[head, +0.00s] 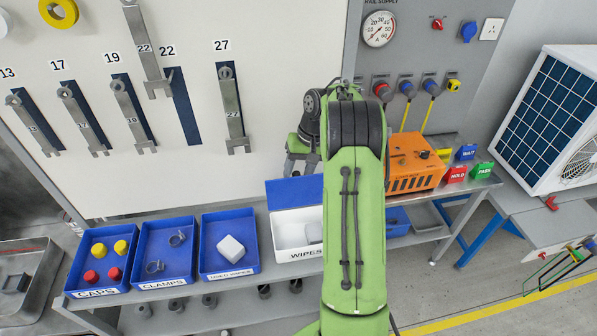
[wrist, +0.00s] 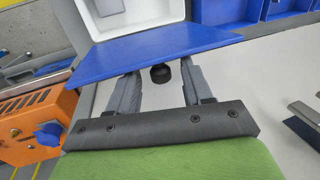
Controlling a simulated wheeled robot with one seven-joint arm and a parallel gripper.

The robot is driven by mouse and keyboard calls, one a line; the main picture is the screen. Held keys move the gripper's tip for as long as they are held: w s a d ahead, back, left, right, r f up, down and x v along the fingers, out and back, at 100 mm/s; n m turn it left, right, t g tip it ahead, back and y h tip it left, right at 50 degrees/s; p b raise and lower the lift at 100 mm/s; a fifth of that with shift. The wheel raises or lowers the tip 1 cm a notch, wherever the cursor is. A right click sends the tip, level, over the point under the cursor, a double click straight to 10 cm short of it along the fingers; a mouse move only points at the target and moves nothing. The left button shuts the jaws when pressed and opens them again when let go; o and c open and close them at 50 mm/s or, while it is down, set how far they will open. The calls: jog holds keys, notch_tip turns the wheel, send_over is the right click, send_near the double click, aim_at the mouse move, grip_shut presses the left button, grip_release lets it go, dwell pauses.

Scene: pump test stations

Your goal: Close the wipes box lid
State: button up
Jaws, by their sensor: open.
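The wipes box (head: 300,252) is a white box labelled WIPES on the bench in the head view, partly hidden by my arm. Its blue lid (head: 292,191) stands raised at the back edge, so the box is open. In the wrist view the lid (wrist: 150,52) lies across the picture, with the white box interior (wrist: 125,12) beyond it. My gripper (head: 298,166) is behind the lid, close to the wall panel. Its two fingers (wrist: 158,68) are apart and empty, and their tips meet the lid's near edge in the wrist view; I cannot tell whether they touch it.
Blue bins labelled CAPS (head: 103,289), CLAMPS (head: 165,283) and USED WIPES (head: 229,271) stand left of the box. An orange unit (head: 411,165) stands right of my arm. Wrenches (head: 232,110) hang on the wall panel behind.

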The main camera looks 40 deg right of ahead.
jog(key=shift+r, duration=0.1)
grip_shut()
